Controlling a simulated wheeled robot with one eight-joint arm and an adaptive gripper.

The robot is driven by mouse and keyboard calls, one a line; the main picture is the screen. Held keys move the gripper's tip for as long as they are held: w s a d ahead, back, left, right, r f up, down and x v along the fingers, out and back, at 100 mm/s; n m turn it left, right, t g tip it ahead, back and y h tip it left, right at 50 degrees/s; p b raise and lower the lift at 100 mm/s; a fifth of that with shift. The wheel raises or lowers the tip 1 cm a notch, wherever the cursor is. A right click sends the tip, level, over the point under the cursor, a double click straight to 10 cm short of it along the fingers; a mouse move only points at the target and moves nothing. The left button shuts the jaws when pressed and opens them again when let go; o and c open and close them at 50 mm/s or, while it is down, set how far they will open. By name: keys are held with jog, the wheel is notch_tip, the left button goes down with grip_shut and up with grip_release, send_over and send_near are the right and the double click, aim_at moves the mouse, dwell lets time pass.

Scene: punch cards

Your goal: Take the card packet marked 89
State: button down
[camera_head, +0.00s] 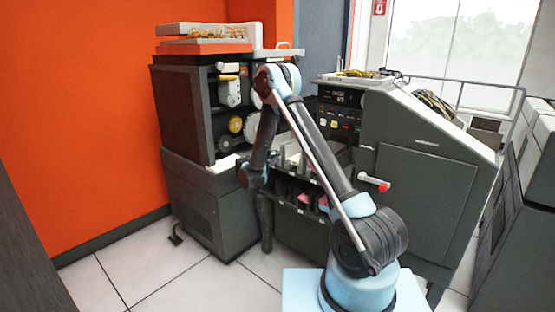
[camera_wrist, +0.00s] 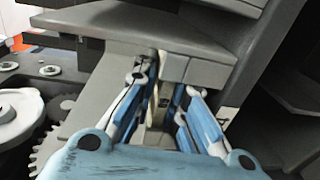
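I cannot make out a packet marked 89 in either view. In the head view, small pinkish items (camera_head: 304,199) sit in the low compartments of the dark machine, but no numbers are readable. In the wrist view my gripper (camera_wrist: 168,92) is open, with its two blue-and-white fingers apart in front of a grey ledge. A thin pale upright edge (camera_wrist: 153,98) shows by the left finger; I cannot tell what it is. The fingers are hidden in the head view, where my arm covers part of the machine's middle.
A grey gear wheel (camera_wrist: 47,150) and machine parts lie close on the left in the wrist view. A dark open shelf (camera_wrist: 285,110) is on the right. A grey cabinet with a red-tipped lever (camera_head: 374,182) stands to the right of my arm. Tiled floor (camera_head: 140,275) is clear at front left.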

dwell(0.4)
jog(key=shift+r, duration=1.15)
jog(key=shift+s, duration=0.1)
jog(key=f+v, duration=0.2)
jog(key=v, duration=2.1)
jog(key=shift+s+a+f, duration=0.2)
jog(key=shift+s+a, duration=0.1)
jog(key=shift+s, duration=0.1)
